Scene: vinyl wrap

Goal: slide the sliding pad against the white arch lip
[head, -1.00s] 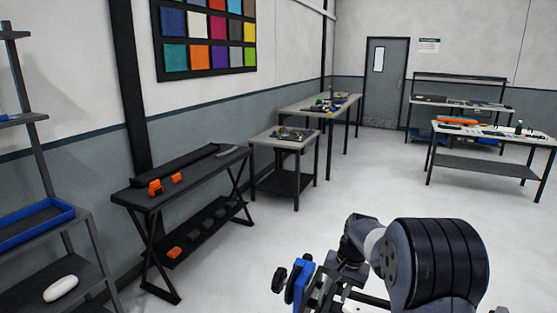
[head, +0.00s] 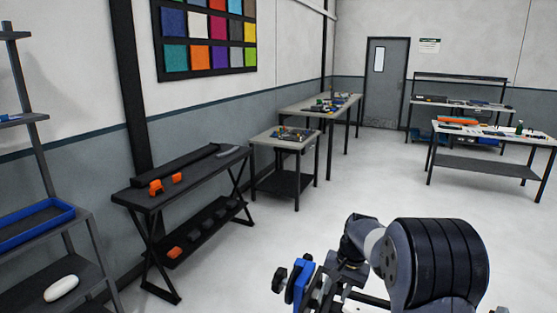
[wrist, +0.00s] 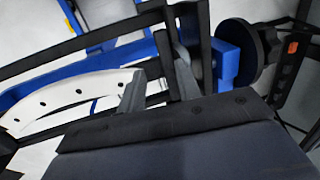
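The white arch lip (wrist: 78,97) is a curved white strip with several dark holes at the left of the wrist view, beside a blue curved frame (wrist: 75,75). My gripper (wrist: 158,80) shows two grey fingers set apart, with the left finger close to the right end of the strip. I see nothing clearly held between them. A blue block (wrist: 228,62) with a black round knob (wrist: 252,55) is right of the fingers; it may be the sliding pad, but I cannot tell. In the head view, a blue part with black knobs (head: 300,280) shows beside my arm.
Black bars (wrist: 85,50) cross close behind the fingers. In the head view, a black bench (head: 185,178) with orange items stands at the left, near a shelf with a blue tray (head: 35,228). Other tables stand farther back. The floor (head: 350,175) between them is clear.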

